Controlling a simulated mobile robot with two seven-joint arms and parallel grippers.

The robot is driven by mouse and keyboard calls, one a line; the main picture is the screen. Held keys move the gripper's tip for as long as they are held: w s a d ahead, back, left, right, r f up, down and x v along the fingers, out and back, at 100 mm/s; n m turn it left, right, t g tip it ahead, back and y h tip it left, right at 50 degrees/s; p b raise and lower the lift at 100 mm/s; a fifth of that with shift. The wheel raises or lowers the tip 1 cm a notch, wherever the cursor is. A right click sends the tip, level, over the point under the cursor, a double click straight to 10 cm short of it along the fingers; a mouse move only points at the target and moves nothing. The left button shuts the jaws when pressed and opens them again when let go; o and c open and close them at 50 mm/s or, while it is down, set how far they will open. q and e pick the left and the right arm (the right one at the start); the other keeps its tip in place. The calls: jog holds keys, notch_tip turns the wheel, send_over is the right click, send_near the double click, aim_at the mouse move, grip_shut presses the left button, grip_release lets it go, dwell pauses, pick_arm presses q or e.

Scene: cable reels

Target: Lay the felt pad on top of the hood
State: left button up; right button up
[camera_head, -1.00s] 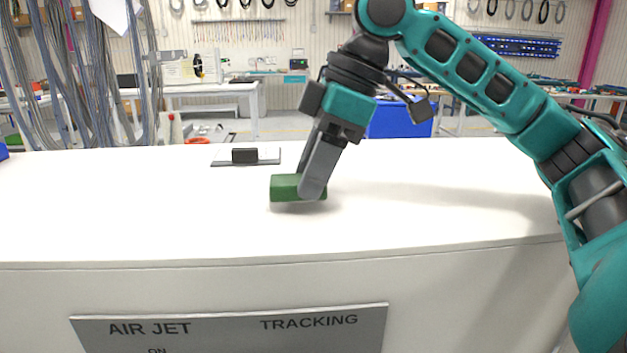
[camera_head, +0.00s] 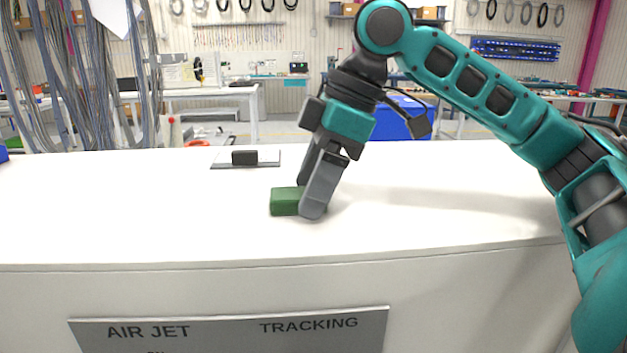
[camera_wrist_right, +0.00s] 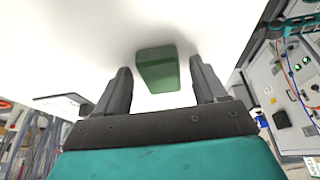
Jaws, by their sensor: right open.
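The felt pad (camera_head: 284,201) is a small dark green block lying on the white top of the hood (camera_head: 430,215). My right gripper (camera_head: 312,212) is at the pad's right end in the head view, with its near finger hiding that end. In the right wrist view the pad (camera_wrist_right: 158,70) shows between and just beyond the two spread fingers of my right gripper (camera_wrist_right: 165,85), with gaps on both sides. The right gripper is open. My left gripper is in neither view.
A grey plate with a black block (camera_head: 245,157) sits at the hood's far edge. Hanging cables (camera_head: 85,70) are at the left behind it. A sign (camera_head: 230,330) is on the hood's front. The white top is clear to left and right.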

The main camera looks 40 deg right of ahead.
jog(key=p+v, duration=0.1)
jog(key=v, duration=1.1)
jog(key=shift+a+r, duration=0.1)
jog(key=shift+a, duration=0.05)
